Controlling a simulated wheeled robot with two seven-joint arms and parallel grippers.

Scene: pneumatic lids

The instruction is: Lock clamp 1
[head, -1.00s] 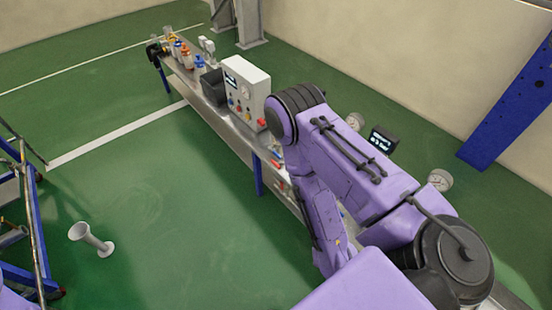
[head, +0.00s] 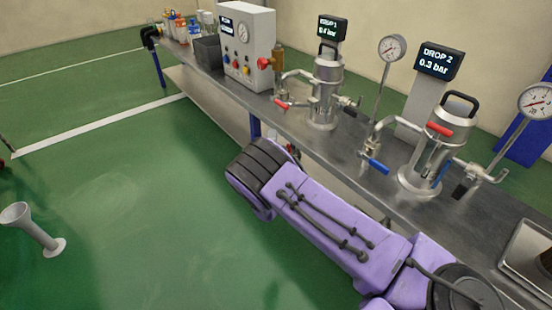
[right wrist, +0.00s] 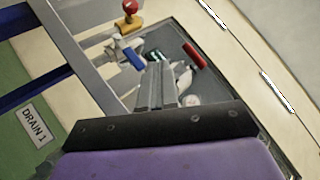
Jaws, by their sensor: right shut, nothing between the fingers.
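Two steel vessels with black top handles stand on the bench: one (head: 326,92) by the display (head: 331,28) reading DROP 1, the other (head: 431,158) by the display (head: 440,59) reading DROP 2. The DROP 2 vessel has a red lever (head: 438,130) near its lid and a blue lever (head: 375,166) on its pipe. A red lever (head: 281,103) is on the first vessel's pipe. I cannot tell which part is clamp 1. My right gripper (right wrist: 157,82) is shut and empty in the right wrist view; my arm hides it in the head view. My left gripper is out of view.
A control box (head: 245,45) and a dark bin (head: 207,53) stand farther back on the bench (head: 350,150). Gauges (head: 391,47) rise on thin stalks. A red knob (right wrist: 130,6) and a DRAIN 1 label (right wrist: 33,122) show at the wrist.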

